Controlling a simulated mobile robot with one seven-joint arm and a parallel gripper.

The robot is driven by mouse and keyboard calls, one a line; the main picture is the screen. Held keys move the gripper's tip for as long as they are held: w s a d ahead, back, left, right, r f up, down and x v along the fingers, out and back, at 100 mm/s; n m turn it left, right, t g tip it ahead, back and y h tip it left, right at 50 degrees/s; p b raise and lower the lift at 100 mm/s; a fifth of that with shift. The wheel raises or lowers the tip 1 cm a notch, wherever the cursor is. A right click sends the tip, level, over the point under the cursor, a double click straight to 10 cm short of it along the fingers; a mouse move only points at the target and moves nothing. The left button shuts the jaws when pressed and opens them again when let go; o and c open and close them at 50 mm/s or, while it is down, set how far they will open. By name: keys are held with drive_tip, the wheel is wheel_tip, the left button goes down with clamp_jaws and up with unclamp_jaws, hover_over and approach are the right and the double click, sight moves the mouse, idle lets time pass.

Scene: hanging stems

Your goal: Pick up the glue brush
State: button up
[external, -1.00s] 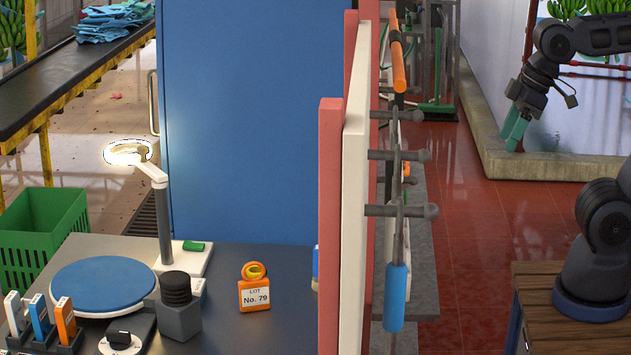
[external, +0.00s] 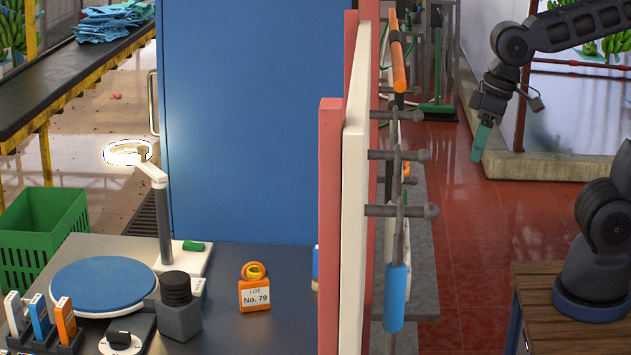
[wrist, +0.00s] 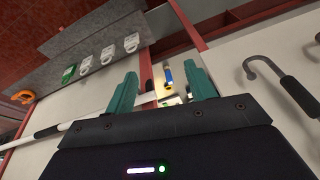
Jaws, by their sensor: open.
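In the wrist view, the two teal fingers of my gripper (wrist: 161,68) are spread apart with nothing held between them. A small tool with a blue and yellow handle (wrist: 169,76) shows between the fingers, farther off; it may be the glue brush, but I cannot make out bristles. In the external view my gripper (external: 481,143) points down, to the right of the peg board (external: 356,190) and clear of it. A tool with a blue handle (external: 396,297) hangs low at the board's pegs; I cannot tell whether it is the same one.
Grey pegs (external: 398,210) stick out from the board toward my arm. An orange-handled tool (external: 398,70) hangs higher up. In the wrist view, a dark-handled hook (wrist: 298,92) is at right and a white rod (wrist: 60,128) at left. Open floor lies between board and arm.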

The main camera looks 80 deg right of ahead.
drive_tip(key=w+a+f+m, duration=0.1)
drive_tip(key=w+f+m, duration=0.15)
drive_tip(key=w, duration=0.75)
drive_tip(key=w+f+m, duration=0.1)
drive_tip(key=w+f, duration=0.2)
drive_tip(key=w, duration=0.6)
drive_tip(key=w+d+f+m+g, duration=0.1)
drive_tip(key=w+f+m, duration=0.2)
drive_tip(key=f+m, duration=0.1)
drive_tip(key=w+d+f+m+g, duration=0.1)
drive_tip(key=w+f+m, duration=0.3)
drive_tip(key=w+d+f+m+g, duration=0.1)
drive_tip(key=w+f+m, duration=0.3)
drive_tip(key=f, duration=0.1)
drive_tip(key=shift+d, duration=0.35)
drive_tip(key=shift+w+d+f+m, duration=0.15)
drive_tip(key=shift+w+f+m, duration=0.15)
drive_tip(key=shift+f+m, duration=0.25)
drive_tip(key=f, duration=1)
drive_tip(key=shift+d+f, duration=0.2)
drive_tip(key=shift+f, duration=0.05)
drive_tip(key=c, duration=1.1)
